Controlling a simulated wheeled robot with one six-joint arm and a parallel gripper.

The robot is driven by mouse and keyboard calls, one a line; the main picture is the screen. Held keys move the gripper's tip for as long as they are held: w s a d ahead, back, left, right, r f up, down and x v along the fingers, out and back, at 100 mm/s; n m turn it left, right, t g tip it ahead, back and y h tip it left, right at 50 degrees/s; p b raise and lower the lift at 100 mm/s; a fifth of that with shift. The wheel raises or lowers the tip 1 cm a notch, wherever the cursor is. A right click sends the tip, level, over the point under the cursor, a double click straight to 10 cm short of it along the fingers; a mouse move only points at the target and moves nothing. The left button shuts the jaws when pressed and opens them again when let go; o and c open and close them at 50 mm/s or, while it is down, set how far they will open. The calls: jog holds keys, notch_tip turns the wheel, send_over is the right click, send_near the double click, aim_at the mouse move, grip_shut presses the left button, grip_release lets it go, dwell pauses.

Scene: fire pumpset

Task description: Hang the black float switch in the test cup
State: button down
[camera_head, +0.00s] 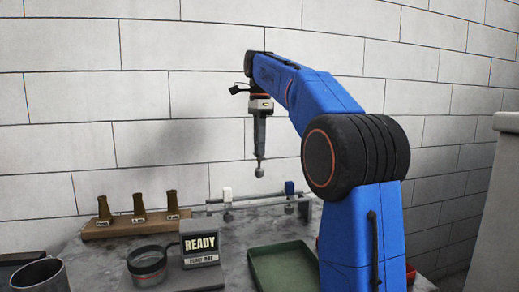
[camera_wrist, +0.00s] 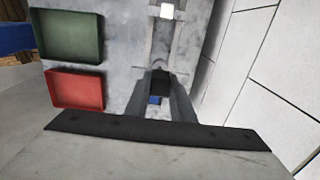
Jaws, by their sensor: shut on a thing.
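My gripper (camera_head: 259,152) points down above the back of the bench. It is shut on the black float switch (camera_wrist: 161,78), which shows dark between the fingers in the wrist view. Its small grey rounded end (camera_head: 259,172) hangs below the fingertips in the head view, clear of the rack. A round dark-rimmed cup (camera_head: 147,262) stands at the front left of the bench, beside the READY box; it looks like the test cup. My gripper is well to the right of it and higher.
A rail rack (camera_head: 255,201) holds a white switch (camera_head: 227,194) and a blue switch (camera_head: 289,188). The READY box (camera_head: 200,248), a metal mug (camera_head: 40,274) and a wooden stand (camera_head: 135,226) with brass pieces stand left. A green tray (camera_head: 283,268) and red tray (camera_wrist: 76,91) lie in front.

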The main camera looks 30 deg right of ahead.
jog(key=shift+r, duration=1.85)
